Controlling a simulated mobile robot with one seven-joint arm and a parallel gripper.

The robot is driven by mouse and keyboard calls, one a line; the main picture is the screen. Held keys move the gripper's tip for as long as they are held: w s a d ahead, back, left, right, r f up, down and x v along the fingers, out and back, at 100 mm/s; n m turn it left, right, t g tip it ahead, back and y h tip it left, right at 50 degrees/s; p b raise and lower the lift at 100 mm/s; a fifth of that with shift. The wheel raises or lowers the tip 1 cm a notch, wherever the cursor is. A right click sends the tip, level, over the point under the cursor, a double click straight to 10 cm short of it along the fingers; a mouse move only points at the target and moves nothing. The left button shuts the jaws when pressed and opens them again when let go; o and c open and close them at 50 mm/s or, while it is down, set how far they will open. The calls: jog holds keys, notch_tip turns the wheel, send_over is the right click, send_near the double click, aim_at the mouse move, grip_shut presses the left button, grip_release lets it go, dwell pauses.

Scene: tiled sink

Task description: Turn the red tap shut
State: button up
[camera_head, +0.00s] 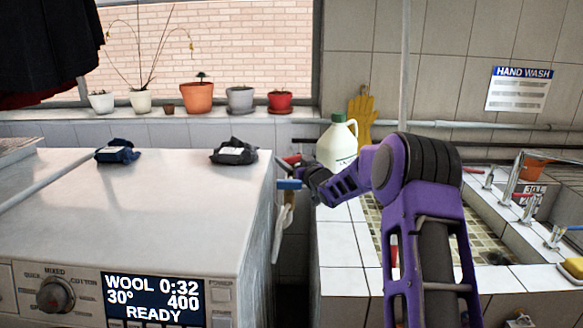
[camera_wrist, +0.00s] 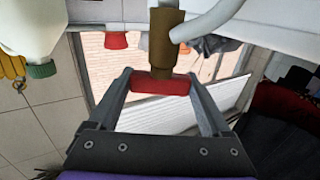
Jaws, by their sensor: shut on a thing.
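The red tap (camera_head: 289,159) sits between the washing machine and the tiled sink counter, just above a blue tap (camera_head: 289,184). My gripper (camera_head: 301,163) reaches it from the right. In the wrist view, my gripper (camera_wrist: 160,86) has one finger at each end of the red tap's handle (camera_wrist: 172,86) and is shut on it. The handle lies crosswise between the fingers, on a brass-coloured body (camera_wrist: 163,40) with a pale pipe (camera_wrist: 208,20) beside it. My arm hides part of the area behind the taps in the head view.
The white washing machine (camera_head: 150,215) stands close at the left, with two dark cloth bundles on top. A white jug (camera_head: 337,143) stands behind my gripper, near a yellow glove (camera_head: 361,120). Potted plants line the sill. Sink taps (camera_head: 530,205) are at the right.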

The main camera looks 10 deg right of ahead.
jog(key=shift+r, duration=0.1)
jog(key=o, duration=1.2)
jog(key=shift+c, duration=0.2)
notch_tip(320, 180, up, 10)
jog(key=shift+p, duration=0.95)
